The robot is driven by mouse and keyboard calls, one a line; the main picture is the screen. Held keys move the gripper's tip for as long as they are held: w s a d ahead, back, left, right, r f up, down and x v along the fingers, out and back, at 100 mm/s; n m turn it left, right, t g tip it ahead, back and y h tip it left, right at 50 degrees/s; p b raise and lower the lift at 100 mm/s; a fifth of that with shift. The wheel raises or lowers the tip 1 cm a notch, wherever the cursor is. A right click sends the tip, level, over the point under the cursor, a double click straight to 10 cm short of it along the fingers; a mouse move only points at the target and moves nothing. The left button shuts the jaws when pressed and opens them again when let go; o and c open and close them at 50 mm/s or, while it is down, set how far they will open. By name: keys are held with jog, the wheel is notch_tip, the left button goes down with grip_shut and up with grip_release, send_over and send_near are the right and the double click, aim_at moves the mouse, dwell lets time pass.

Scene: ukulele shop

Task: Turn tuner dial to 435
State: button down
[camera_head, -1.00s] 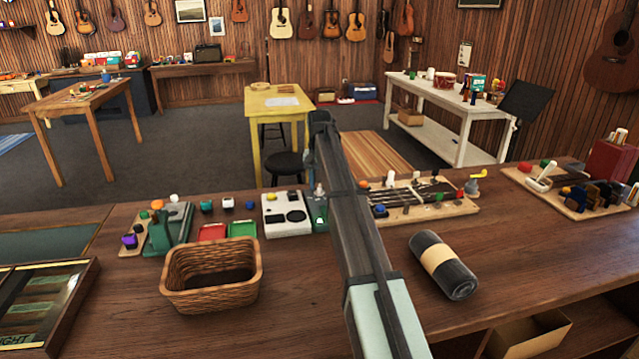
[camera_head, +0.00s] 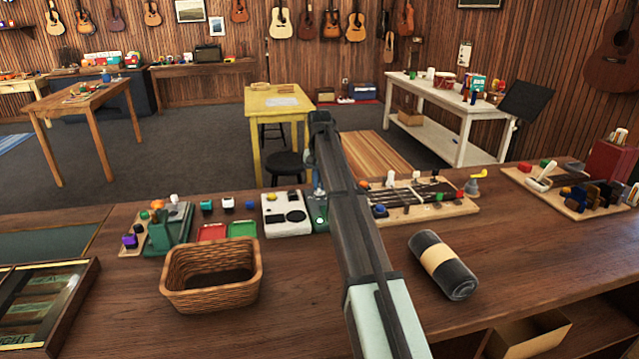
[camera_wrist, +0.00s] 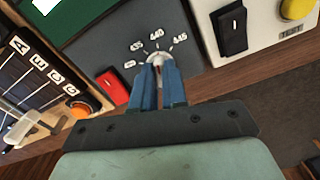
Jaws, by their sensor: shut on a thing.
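The tuner is a dark grey and green unit (camera_head: 317,218) on the counter, mostly behind my arm in the head view. In the wrist view its dark face (camera_wrist: 112,62) carries a small pale dial (camera_wrist: 158,57), with number marks fanned around its far side. I can make out 435, 440 and 445, and another mark at the left is too small to read surely. My gripper (camera_wrist: 160,68) has its blue fingers shut on the dial from both sides. The fingers cover much of the dial, so I cannot tell which number it points to.
A white box (camera_head: 288,222) with black controls stands close left of the tuner. A pedalboard-like wooden board (camera_head: 420,211) lies to the right. A wicker basket (camera_head: 211,285) and a rolled dark cloth (camera_head: 460,280) are nearer. A red block (camera_wrist: 112,88) lies beside the fingers.

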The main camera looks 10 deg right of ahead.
aim_at(320, 186)
jog(key=n, duration=0.3)
jog(key=shift+n, duration=0.3)
jog(key=shift+d+n, duration=0.1)
jog(key=shift+n, duration=1.7)
jog(key=c, duration=1.2)
grip_release()
jog(key=shift+o, duration=0.2)
notch_tip(320, 186, up, 14)
jog(key=shift+f, duration=0.1)
